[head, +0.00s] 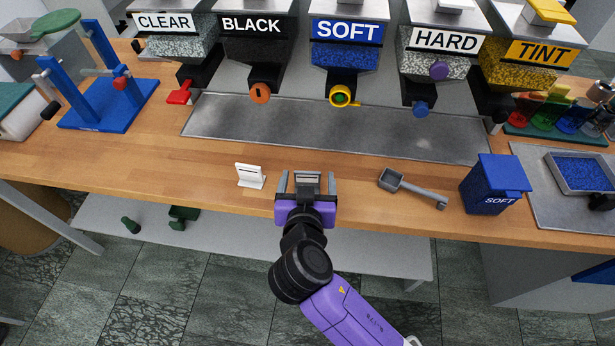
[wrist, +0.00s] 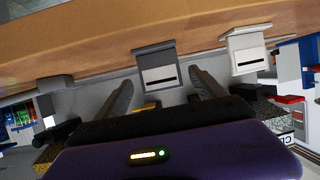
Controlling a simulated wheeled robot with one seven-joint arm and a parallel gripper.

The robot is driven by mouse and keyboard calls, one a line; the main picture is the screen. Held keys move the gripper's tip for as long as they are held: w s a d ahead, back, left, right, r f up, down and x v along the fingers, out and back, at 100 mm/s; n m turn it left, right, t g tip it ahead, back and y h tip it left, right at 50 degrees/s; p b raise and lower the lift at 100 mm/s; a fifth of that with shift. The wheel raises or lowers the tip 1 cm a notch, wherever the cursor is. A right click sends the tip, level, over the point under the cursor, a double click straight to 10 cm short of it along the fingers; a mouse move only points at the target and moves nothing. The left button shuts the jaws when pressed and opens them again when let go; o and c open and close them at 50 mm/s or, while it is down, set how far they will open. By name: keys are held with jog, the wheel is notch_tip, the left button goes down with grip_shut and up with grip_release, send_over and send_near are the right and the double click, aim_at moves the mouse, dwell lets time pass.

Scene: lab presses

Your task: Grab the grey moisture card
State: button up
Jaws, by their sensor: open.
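The grey card (wrist: 156,62) stands upright on the wooden bench near its front edge, with a pale panel and a dark stripe on its face. It also shows in the head view (head: 308,178), partly hidden by my gripper. My gripper (head: 307,174) is open, with one finger on each side of the grey card. In the wrist view the fingers (wrist: 162,80) flank the card with gaps showing on both sides. A similar white card (head: 249,177) stands to the left in the head view; it is to the right in the wrist view (wrist: 246,52).
A grey scoop (head: 412,188) lies to the right, then a blue SOFT box (head: 493,185). A metal tray (head: 340,128) lies behind, under several labelled hoppers. A blue press frame (head: 95,95) stands at left. The bench between it and the white card is clear.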

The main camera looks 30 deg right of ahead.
aim_at(307, 175)
jog(key=p+x, duration=0.1)
jog(key=x, duration=0.4)
jog(key=shift+a, duration=0.1)
jog(key=shift+c, duration=0.4)
jog(key=c, duration=1.3)
jog(key=shift+r, duration=0.1)
jog(key=shift+c, duration=0.3)
